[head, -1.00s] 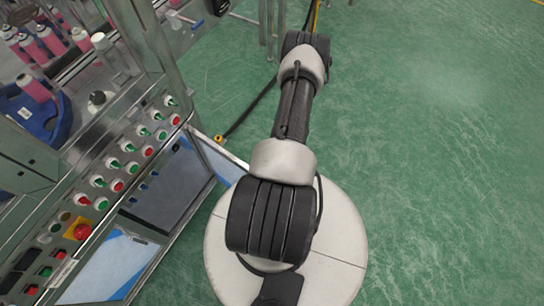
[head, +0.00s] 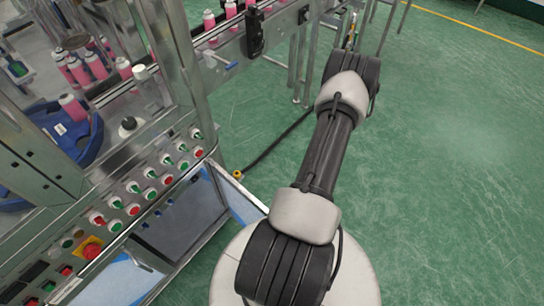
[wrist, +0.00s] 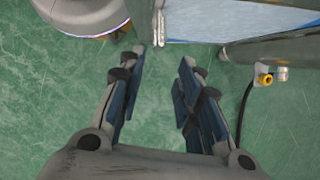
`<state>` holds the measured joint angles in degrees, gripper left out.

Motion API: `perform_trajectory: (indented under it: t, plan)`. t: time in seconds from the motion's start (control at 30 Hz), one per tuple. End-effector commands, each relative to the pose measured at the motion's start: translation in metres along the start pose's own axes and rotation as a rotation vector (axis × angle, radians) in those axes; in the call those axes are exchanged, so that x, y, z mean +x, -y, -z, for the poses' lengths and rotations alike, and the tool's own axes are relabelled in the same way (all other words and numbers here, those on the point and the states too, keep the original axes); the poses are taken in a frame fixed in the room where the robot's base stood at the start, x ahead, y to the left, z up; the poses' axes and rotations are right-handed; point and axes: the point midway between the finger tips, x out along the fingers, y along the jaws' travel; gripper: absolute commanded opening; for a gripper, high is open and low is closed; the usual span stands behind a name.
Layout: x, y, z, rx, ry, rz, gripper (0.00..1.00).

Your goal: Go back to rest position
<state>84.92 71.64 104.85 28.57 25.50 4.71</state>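My gripper (wrist: 158,95) shows in the wrist view with its two fingers spread apart. Nothing is between them, only green floor below. In the head view my arm reaches up and away from my round base, and the gripper itself is hidden behind the far end of the arm. In the wrist view the rim of my base shows at the top left, and the lower edge of the machine (wrist: 270,48) is at the top right, both apart from the fingers.
The crimping machine stands on the left with its button panel (head: 140,198) and red emergency stop (head: 91,249). Pink cans (head: 74,107) and a blue rotary part (head: 90,148) are inside it. A conveyor (head: 285,20) with more cans runs at the back. Open green floor (head: 450,180) lies to the right.

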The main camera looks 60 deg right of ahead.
Motion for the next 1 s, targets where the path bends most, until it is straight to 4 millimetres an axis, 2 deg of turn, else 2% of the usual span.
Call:
perform_trajectory:
  t: [0.27,0.37,0.47,0.57,0.6,0.73,0.87,1.0]
  plan:
    - [-0.004,0.004,-0.001,-0.011,-0.004,0.0,0.31]
    - [-0.022,0.022,-0.008,-0.07,-0.023,-0.003,0.31]
    - [-0.058,0.056,-0.029,-0.193,-0.057,-0.01,0.31]
    - [-0.101,0.095,-0.067,-0.357,-0.097,-0.021,0.31]
    - [-0.117,0.109,-0.086,-0.424,-0.112,-0.026,0.31]
    - [-0.165,0.143,-0.154,-0.644,-0.159,-0.04,0.31]
    - [-0.206,0.16,-0.229,-0.861,-0.203,-0.051,0.31]
    - [-0.242,0.158,-0.31,-1.091,-0.249,-0.059,0.31]
